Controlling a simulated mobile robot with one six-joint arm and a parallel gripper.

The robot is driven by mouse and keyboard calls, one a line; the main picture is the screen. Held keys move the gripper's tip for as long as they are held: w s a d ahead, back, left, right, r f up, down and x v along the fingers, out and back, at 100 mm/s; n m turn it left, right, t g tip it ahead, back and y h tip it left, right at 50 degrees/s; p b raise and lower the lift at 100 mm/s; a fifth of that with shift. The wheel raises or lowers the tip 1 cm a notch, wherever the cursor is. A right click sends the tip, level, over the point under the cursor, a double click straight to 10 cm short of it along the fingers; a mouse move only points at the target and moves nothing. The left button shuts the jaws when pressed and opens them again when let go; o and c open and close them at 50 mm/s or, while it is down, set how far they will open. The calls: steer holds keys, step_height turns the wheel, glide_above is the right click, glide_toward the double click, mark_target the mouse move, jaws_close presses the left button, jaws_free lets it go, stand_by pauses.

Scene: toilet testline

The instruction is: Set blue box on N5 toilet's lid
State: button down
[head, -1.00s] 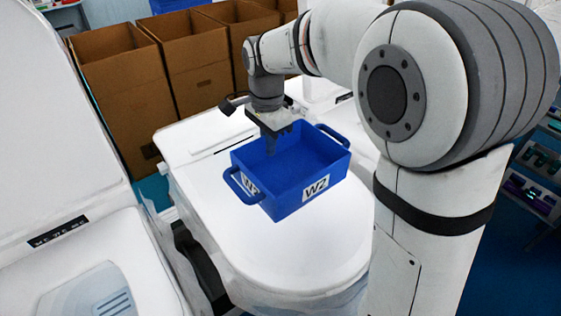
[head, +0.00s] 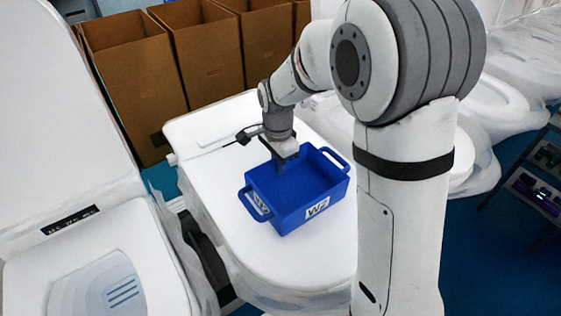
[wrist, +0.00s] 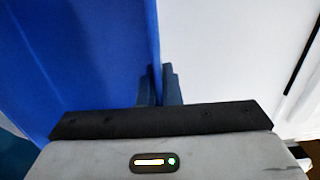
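The blue box (head: 265,185), with two side handles and a white "W2" label, is upright over the closed white lid (head: 245,245) of the middle toilet. It appears to be at or very near the lid surface; contact is unclear. No N5 marking is readable. My gripper (head: 284,160) is at the box's back wall. In the wrist view, the fingers of my gripper (wrist: 160,86) sit on both sides of the wall of the blue box (wrist: 80,50) and look closed on it. The fingertips are partly hidden.
An open toilet (head: 100,280) with a raised lid stands at the left. Several open cardboard boxes (head: 135,85) line the back. More white toilets (head: 490,105) and a dark rack (head: 540,185) are at the right. White lid surface is bare in front of the box.

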steer(key=shift+f, duration=0.1)
steer(key=c, duration=2)
jaws_free()
steer(key=shift+c, duration=0.2)
steer(key=o, duration=0.4)
step_height(320, 180, up, 12)
steer(key=shift+r+b, duration=0.15)
steer(key=shift+b, duration=0.65)
steer(key=s+d+n+t, duration=0.1)
steer(key=s+d+n, duration=0.2)
steer(key=s+d, duration=0.2)
steer(key=s+d+f+n+t, duration=0.1)
steer(key=s+d+n, duration=0.3)
steer(key=s, duration=0.4)
steer(key=s+d+n+t, duration=0.1)
steer(key=s+d+n, duration=0.3)
steer(key=s+d, duration=0.1)
steer(key=shift+s+d+f+t, duration=0.15)
steer(key=shift+s+d, duration=0.05)
steer(key=shift+s, duration=0.25)
steer(key=shift+s+d+f+t, duration=0.1)
steer(key=shift+s+d+t, duration=0.05)
steer(key=shift+s, duration=0.25)
steer(key=shift+f, duration=0.15)
